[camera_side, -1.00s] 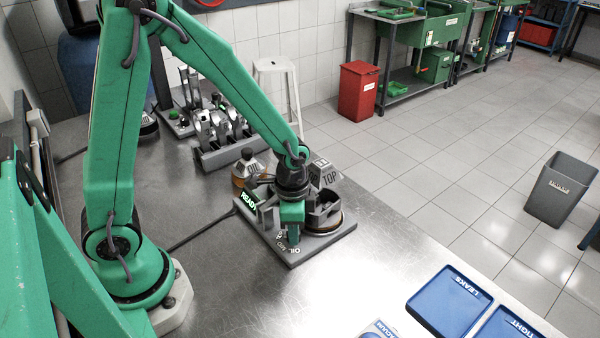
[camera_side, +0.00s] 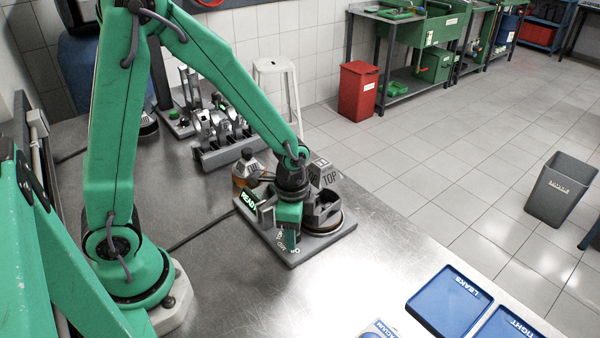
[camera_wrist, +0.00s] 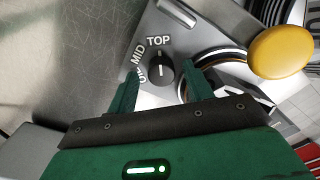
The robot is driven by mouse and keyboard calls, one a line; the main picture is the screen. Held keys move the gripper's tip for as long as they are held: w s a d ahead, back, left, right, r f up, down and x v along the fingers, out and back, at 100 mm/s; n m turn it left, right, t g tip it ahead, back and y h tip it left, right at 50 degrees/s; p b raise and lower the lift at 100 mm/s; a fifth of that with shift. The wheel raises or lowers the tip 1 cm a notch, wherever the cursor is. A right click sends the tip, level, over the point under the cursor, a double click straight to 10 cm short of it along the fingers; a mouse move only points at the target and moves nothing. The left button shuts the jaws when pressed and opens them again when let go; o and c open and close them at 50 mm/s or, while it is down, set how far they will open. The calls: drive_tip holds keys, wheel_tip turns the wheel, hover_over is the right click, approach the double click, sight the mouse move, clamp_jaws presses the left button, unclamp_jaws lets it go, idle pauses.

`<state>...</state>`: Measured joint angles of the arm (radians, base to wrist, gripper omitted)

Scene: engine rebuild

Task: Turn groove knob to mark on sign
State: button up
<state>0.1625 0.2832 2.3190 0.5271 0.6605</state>
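The groove knob (camera_wrist: 160,70) is a small black round knob with a white line on it, seen in the wrist view. Its line runs roughly up and down the picture, in line with TOP. The printed marks OIL, MID and TOP (camera_wrist: 158,41) curve around it on the grey plate. A dark-lettered sign (camera_side: 329,177) reading TOP stands at the back of the fixture in the side view. My gripper (camera_wrist: 161,80) is open, with a green finger on each side of the knob and visible gaps. In the side view my gripper (camera_side: 289,238) hides the knob.
The grey fixture plate (camera_side: 297,259) carries a lit READY label and a round metal part (camera_side: 322,222). An orange-brown bottle (camera_side: 243,178) stands behind it, before a rack of metal parts (camera_side: 226,148). Blue trays (camera_side: 449,301) lie front right.

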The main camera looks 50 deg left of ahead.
drive_tip(key=shift+r, duration=0.1)
drive_tip(key=shift+r, duration=3.75)
drive_tip(key=shift+r, duration=0.1)
drive_tip(key=s+a+r+n+t, duration=0.2)
drive_tip(key=s+r+n, duration=0.2)
drive_tip(key=r, duration=0.3)
drive_tip(key=s+a+r+n+t, duration=0.3)
drive_tip(key=s+r+n, duration=0.2)
drive_tip(key=r, duration=0.2)
drive_tip(key=shift+s+a, duration=0.15)
drive_tip(key=shift+s, duration=0.2)
